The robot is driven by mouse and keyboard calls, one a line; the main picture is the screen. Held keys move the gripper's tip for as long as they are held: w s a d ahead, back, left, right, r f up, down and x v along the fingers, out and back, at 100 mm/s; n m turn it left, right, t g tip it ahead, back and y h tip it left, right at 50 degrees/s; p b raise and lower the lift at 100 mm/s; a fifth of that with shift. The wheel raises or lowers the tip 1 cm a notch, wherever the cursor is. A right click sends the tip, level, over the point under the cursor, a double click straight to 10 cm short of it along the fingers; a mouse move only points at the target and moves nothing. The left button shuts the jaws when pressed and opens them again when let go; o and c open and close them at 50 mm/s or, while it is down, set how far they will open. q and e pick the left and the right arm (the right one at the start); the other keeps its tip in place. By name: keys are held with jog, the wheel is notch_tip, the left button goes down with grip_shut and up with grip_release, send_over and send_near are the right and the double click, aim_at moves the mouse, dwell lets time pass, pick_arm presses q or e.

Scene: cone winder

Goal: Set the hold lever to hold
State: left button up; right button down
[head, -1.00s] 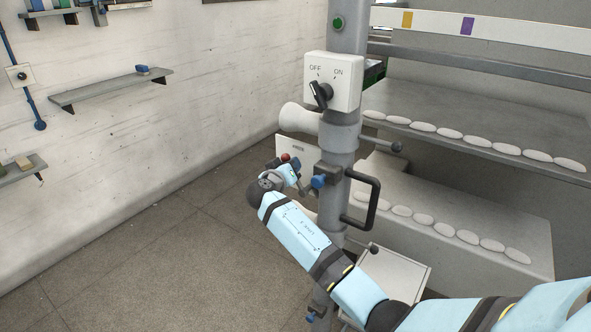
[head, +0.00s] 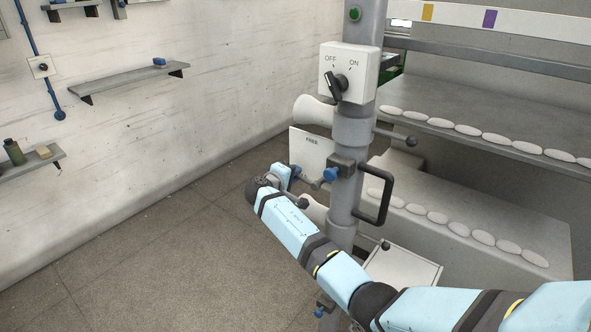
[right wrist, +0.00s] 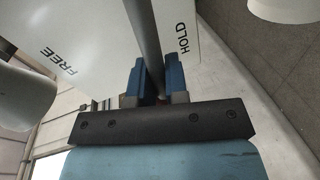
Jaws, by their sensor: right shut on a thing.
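The hold lever (right wrist: 147,40) is a grey rod running up in front of a white plate (right wrist: 105,35) in the right wrist view. The plate is marked FREE at left and HOLD at right, and the rod lies close beside HOLD. My right gripper (right wrist: 157,75) has its two blue fingers on either side of the rod's near end, shut on it; a bit of red shows between them. In the head view the plate (head: 309,150) shows FREE only, and my right gripper (head: 295,174) is just below it. HOLD and most of the lever are hidden there. My left gripper is out of view.
A grey post (head: 350,135) carries an OFF/ON switch box (head: 361,68) above the plate. A black handle (head: 380,195) sticks out at its right, near my arm. Shelves with white pieces (head: 468,129) stand at right. The floor (head: 160,250) at left is clear.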

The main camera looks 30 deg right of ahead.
jog(key=shift+w+a+f+n, duration=0.15)
jog(key=shift+w+f+n, duration=0.1)
jog(key=shift+n, duration=0.35)
jog(key=c, duration=1.1)
grip_release()
jog(key=shift+a+f, duration=0.1)
jog(key=shift+f, duration=0.05)
jog(key=shift+c, duration=0.2)
jog(key=shift+w+f+g, duration=0.1)
jog(key=shift+f+g, duration=0.1)
jog(key=shift+g, duration=0.1)
jog(key=shift+s+a, duration=0.15)
jog(key=shift+s, duration=0.05)
jog(key=b+v, duration=0.2)
jog(key=v, duration=1.1)
jog(key=shift+a, duration=0.3)
